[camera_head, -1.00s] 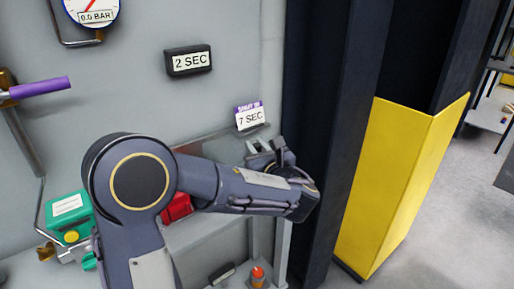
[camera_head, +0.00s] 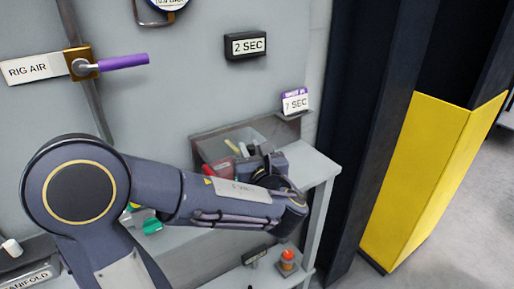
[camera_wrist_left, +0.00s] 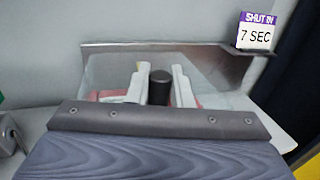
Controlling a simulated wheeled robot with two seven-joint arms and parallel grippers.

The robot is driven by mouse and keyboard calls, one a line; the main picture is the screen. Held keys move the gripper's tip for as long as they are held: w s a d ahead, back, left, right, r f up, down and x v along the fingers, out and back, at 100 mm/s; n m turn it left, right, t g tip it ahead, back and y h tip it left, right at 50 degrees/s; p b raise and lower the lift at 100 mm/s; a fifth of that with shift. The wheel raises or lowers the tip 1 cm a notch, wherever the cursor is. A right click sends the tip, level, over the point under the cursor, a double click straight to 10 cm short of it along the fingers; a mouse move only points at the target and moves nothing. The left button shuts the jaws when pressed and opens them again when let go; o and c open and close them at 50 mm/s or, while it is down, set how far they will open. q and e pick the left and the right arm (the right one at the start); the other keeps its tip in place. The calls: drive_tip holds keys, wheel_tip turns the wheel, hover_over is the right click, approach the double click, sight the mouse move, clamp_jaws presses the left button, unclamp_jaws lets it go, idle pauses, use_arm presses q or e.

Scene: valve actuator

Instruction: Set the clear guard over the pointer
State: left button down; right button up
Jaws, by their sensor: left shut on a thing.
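I cannot make out the pointer in either view. My right gripper is not in view.
Tags reading 2 SEC (camera_head: 247,46) and 7 SEC (camera_head: 296,103) are on the wall. A purple-handled valve (camera_head: 124,62) sticks out at left. A dark post and yellow guard (camera_head: 425,180) stand at right.

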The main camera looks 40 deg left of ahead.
use_arm(q)
drive_tip(key=shift+s+a, duration=0.1)
drive_tip(key=shift+s, duration=0.05)
drive_tip(key=c, duration=1.8)
unclamp_jaws()
drive_tip(key=shift+f, duration=0.1)
drive_tip(key=o, duration=0.4)
drive_tip(key=shift+s, duration=0.2)
drive_tip(key=shift+o, duration=0.2)
drive_tip(key=shift+w, duration=0.1)
drive_tip(key=shift+d, duration=0.3)
drive_tip(key=v, duration=0.7)
drive_tip(key=shift+s, duration=0.2)
drive_tip(key=shift+d, duration=0.1)
